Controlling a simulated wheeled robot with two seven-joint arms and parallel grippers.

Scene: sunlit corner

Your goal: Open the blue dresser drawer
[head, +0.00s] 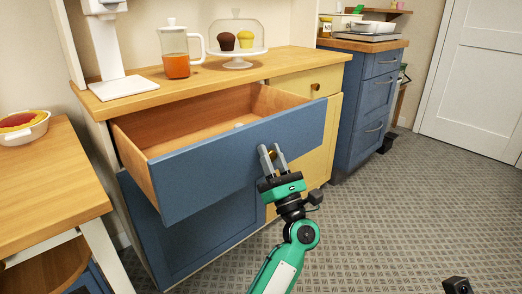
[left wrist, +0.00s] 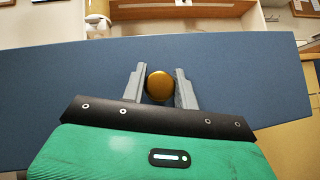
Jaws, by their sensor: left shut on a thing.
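The blue dresser drawer (head: 240,155) is pulled well out of the dresser, and its bare wooden inside shows in the head view. Its blue front also fills much of the left wrist view (left wrist: 60,95). A round brass knob (left wrist: 160,86) sits on that front, between the two fingers of my left gripper (left wrist: 159,88). My left gripper (head: 272,157) is shut on the knob, its fingers reaching up to the drawer front from below right. The knob is mostly hidden by the fingers in the head view.
The wooden dresser top (head: 205,75) carries a glass jug (head: 176,66) with orange liquid and a domed cake stand (head: 237,52). A wooden table (head: 50,185) with a pie stands at left.

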